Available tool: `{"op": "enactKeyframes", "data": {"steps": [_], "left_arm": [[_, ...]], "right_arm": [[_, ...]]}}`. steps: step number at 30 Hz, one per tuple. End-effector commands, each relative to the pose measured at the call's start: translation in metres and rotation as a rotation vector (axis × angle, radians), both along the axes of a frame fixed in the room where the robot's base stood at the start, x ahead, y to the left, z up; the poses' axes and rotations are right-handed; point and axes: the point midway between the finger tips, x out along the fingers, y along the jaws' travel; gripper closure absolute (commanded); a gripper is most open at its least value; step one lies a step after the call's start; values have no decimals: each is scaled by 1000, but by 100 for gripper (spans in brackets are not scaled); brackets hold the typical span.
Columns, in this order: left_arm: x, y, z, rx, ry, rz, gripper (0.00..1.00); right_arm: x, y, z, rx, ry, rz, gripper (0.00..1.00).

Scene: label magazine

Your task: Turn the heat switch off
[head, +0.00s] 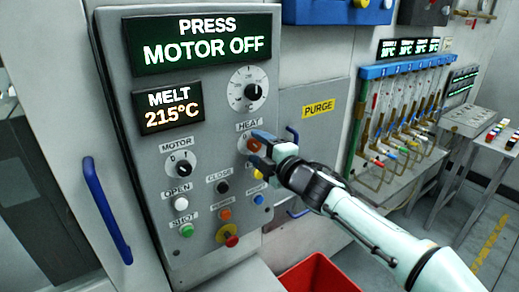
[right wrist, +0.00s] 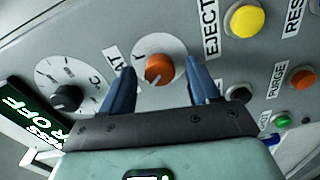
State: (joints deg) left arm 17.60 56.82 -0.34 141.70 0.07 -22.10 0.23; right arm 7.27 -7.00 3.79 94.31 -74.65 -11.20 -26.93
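The heat switch is an orange rotary knob on a white dial under the HEAT label on the grey control panel. In the right wrist view the knob (right wrist: 158,69) sits between the two blue fingers of my right gripper (right wrist: 160,78), with a gap on both sides. In the head view the same gripper (head: 262,146) is at the HEAT dial (head: 243,144) and its fingers partly cover the knob. My right gripper is open and holds nothing. Whether the fingertips touch the dial face cannot be told. My left gripper is not in view.
The display (head: 201,41) reads PRESS MOTOR OFF, and the MELT display (head: 168,107) reads 215°C. Close by are a black temperature knob (head: 253,91), the black MOTOR knob (head: 183,168), a yellow button (right wrist: 248,20) and a red stop button (head: 231,240). A blue handle (head: 106,208) is at left.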

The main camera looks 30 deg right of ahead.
Motion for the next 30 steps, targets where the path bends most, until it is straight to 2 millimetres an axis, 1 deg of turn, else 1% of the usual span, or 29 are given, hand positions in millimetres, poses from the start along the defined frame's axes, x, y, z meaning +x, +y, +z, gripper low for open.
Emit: {"op": "enactKeyframes", "data": {"steps": [7, 11, 14, 17, 21, 24, 27, 30], "left_arm": [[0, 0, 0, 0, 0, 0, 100], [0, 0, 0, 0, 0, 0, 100], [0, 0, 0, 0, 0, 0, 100], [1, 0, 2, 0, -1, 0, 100], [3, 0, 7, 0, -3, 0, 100], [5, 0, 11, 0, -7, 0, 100], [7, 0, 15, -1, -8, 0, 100], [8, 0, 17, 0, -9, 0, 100]], "right_arm": [[-2, 0, 0, 1, 0, 0, 39], [-15, -2, 2, 1, -2, -1, 39], [-34, -4, 3, 0, -3, -2, 39], [-57, -5, 4, 0, -4, -2, 39], [-89, -7, 5, 0, -4, -1, 39], [-107, -9, 6, 1, -3, 0, 39], [-121, -11, 6, -1, -3, -1, 39], [-129, -11, 5, 1, -2, 0, 39]]}}
